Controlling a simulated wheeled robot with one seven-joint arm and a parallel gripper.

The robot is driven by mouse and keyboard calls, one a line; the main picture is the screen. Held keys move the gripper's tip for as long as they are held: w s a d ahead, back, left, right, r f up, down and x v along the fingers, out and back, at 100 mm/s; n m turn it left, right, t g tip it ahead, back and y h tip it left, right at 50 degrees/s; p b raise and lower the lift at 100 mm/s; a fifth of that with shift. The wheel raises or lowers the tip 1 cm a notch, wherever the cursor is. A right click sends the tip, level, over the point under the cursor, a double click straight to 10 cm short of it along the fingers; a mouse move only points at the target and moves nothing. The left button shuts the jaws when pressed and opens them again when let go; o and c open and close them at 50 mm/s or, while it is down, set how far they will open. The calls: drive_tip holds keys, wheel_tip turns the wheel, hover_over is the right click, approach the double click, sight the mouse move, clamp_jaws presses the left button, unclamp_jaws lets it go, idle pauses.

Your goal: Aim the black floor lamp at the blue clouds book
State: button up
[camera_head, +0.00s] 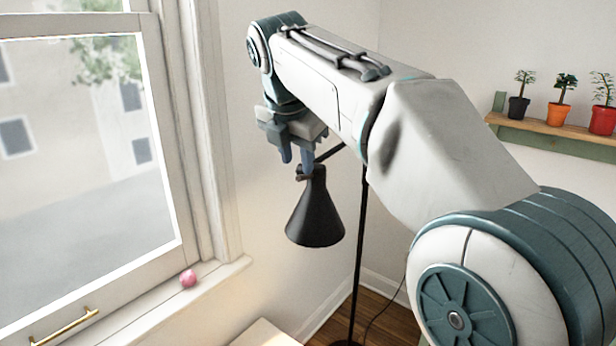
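The black floor lamp has a cone-shaped shade (315,215) that hangs with its wide end down, and a thin upright pole (359,250) behind it. A short arm joins the shade's top to the pole, partly hidden by my arm. My gripper (296,160) points down just above the top of the shade. Its two blue fingers stand apart with a small gap between them. The right finger overlaps the lamp's joint in the picture; I cannot tell whether they touch. The blue clouds book is not in view.
A window with a white sill (150,305) is on the left, with a pink ball (188,278) on the sill. A wooden shelf (550,137) with potted plants hangs at the right. A pale surface (265,335) shows at the bottom. A cord runs beside the lamp pole.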

sight(299, 177)
drive_tip(key=shift+x, duration=2.35)
